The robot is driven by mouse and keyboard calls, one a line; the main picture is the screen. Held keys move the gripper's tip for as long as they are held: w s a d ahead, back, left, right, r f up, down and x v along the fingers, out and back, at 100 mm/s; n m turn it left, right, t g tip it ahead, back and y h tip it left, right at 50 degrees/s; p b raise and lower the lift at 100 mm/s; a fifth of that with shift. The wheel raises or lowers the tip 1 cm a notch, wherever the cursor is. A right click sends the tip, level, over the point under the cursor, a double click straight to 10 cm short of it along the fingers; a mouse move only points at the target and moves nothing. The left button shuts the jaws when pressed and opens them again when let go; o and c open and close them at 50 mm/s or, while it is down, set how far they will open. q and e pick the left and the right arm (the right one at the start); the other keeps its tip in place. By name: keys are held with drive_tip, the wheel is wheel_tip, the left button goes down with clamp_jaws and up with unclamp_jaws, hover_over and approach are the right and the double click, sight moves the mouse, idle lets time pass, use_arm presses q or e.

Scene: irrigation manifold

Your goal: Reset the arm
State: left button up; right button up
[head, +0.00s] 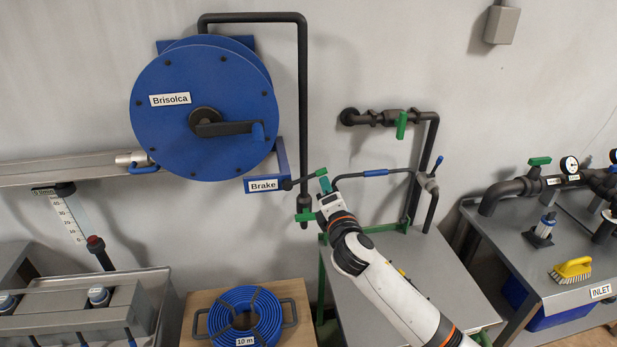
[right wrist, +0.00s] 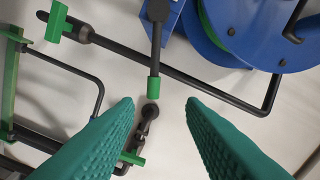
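My right gripper (head: 325,186) reaches in from the lower right in the head view, in front of the wall by the reel. Its two green fingers stand wide apart and empty in the right wrist view (right wrist: 160,103). The dark brake lever (head: 301,180) runs out from the blue "Brake" plate (head: 263,185), its green tip close to my fingers. In the right wrist view the lever's green tip (right wrist: 153,88) shows between and just beyond the fingertips; I see no contact. My left gripper is not in view.
The blue reel (head: 180,120) marked "Brisolca" hangs left of my gripper. A dark pipe (head: 303,100) with a green-handled valve (head: 305,215) runs down beside it. A grey-topped table (head: 430,265) stands below my arm. A coiled blue hose (head: 232,309) lies lower left.

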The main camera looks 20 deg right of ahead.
drive_tip(key=s+a+f+m+g, duration=0.2)
drive_tip(key=s+f+m+g, duration=0.2)
drive_tip(key=s+f+m, duration=0.35)
drive_tip(key=s+a+f+m+g+y, duration=0.1)
drive_tip(key=s+a+f+m+g, duration=0.25)
drive_tip(key=s, duration=0.65)
drive_tip(key=s+a+f+m+g+y, duration=0.25)
drive_tip(key=s+f+m, duration=0.2)
drive_tip(key=s, duration=0.45)
drive_tip(key=s+a+f+m+g+y, duration=0.1)
drive_tip(key=s+a+f+m+g, duration=0.25)
drive_tip(key=s, duration=0.65)
wheel_tip(320, 180, down, 30)
drive_tip(key=s+d+n+g+b, duration=0.1)
drive_tip(key=s+d+g+b, duration=0.1)
drive_tip(key=b, duration=0.1)
drive_tip(key=s+d+f+g+b, duration=0.1)
drive_tip(key=s+d+f, duration=0.1)
drive_tip(key=s+f, duration=1.3)
wheel_tip(320, 180, down, 2)
drive_tip(key=shift+s+d+f, duration=0.1)
drive_tip(key=shift+s+d, duration=0.25)
drive_tip(key=shift+s, duration=0.05)
